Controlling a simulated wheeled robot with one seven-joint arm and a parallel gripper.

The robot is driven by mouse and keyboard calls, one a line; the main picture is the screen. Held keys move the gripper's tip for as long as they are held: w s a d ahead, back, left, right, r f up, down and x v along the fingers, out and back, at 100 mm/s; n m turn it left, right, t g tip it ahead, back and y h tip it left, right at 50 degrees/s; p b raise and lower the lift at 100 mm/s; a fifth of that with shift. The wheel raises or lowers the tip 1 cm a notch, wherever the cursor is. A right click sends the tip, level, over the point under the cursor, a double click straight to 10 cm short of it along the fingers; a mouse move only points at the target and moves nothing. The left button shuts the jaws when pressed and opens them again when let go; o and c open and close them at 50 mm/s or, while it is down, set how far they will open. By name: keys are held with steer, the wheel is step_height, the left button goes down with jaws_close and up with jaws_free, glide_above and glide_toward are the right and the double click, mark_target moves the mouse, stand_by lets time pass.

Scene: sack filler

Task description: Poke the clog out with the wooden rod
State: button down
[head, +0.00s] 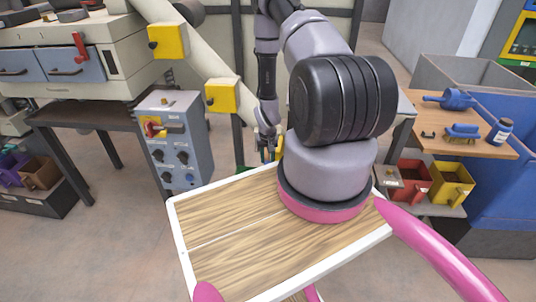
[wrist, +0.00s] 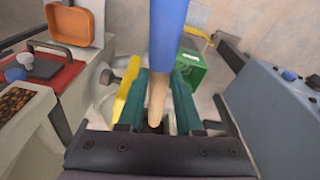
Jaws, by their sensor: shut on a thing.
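The wooden rod (wrist: 156,95) shows in the wrist view, with pale wood low down and a thick blue section (wrist: 168,35) running out of the top of the picture. My gripper (wrist: 158,104) has dark green fingers, one on each side of the wooden part, and is shut on it. In the head view my gripper (head: 267,152) hangs beyond my arm, to the right of the grey control box; the rod cannot be made out clearly there. A beige slanting pipe (head: 196,56) with yellow boxes runs down towards my gripper from the left. I cannot see the clog.
The control box (head: 175,140) with knobs stands left of my gripper. A green box (wrist: 192,68) and a yellow part (wrist: 127,90) are close by in the wrist view. A workbench (head: 470,143) with a blue tool and bottle stands right, above red and yellow bins.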

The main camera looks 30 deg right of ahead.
steer(key=s+a, duration=0.5)
steer(key=s, duration=0.2)
steer(key=shift+s, duration=0.3)
steer(key=shift+a, duration=0.1)
stand_by(0.6)
